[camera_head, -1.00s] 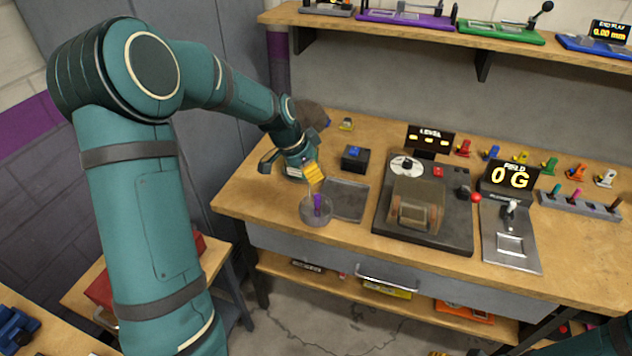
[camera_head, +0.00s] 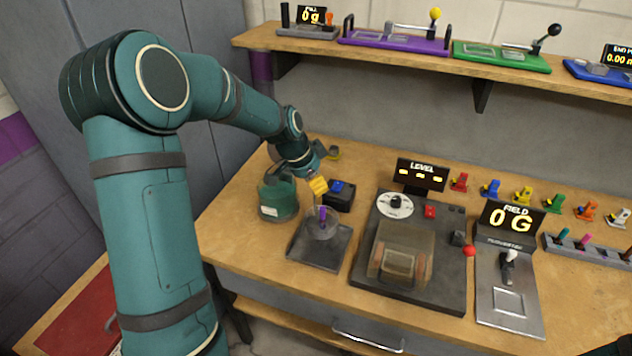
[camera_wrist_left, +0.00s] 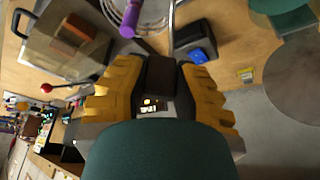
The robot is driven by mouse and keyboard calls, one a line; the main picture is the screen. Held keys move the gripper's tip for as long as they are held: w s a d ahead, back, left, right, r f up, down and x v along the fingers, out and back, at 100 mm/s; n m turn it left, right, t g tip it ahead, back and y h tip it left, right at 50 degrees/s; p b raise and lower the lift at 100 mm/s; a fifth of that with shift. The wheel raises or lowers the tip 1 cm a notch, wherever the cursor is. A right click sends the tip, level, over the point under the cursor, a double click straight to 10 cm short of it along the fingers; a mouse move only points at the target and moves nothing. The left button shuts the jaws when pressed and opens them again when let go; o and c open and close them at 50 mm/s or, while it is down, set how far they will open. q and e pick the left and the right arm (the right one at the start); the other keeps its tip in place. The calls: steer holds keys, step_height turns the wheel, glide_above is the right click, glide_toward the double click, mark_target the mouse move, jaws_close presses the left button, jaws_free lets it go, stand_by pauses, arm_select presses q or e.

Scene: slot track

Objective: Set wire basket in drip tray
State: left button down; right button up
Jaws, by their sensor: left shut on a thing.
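The wire basket (camera_head: 322,226) is a small round grey mesh cup with a purple piece standing up in it. It shows over the drip tray (camera_head: 310,256), a flat dark square tray on the bench, towards its back half. I cannot tell whether the basket touches the tray floor. My left gripper (camera_head: 318,187), with yellow fingers, is above the basket and shut on its handle. In the left wrist view the fingers (camera_wrist_left: 160,78) close on a dark block, and the basket rim (camera_wrist_left: 152,18) shows at the top edge.
A green container (camera_head: 278,197) stands close left of the tray. A black box with a blue top (camera_head: 340,195) sits behind it. A dark machine (camera_head: 408,275) with a dial is right of the tray. A shelf (camera_head: 400,55) runs above the bench.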

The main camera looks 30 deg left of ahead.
mark_target(315, 217)
arm_select(q)
steer(key=shift+s+f+b, duration=0.15)
steer(key=shift+f+b, duration=0.25)
steer(key=shift+f, duration=0.25)
steer(key=shift+f+b, duration=0.95)
steer(key=shift+f, duration=0.7)
steer(key=shift+f+b, duration=0.9)
steer(key=shift+f, duration=0.15)
arm_select(e)
steer(key=shift+s+a+f, duration=0.1)
steer(key=shift+s+f, duration=0.15)
steer(key=shift+f, duration=0.5)
steer(key=shift+s+d+f, duration=0.1)
steer(key=shift+s+f, duration=0.2)
steer(key=shift+f, duration=0.45)
steer(key=shift+s+a+f, duration=0.1)
steer(key=shift+s+f, duration=0.15)
steer(key=shift+f, duration=0.5)
arm_select(q)
steer(key=shift+f, duration=0.1)
arm_select(e)
steer(key=shift+f, duration=0.15)
arm_select(q)
steer(key=c, duration=0.8)
jaws_free()
steer(key=v, duration=1.2)
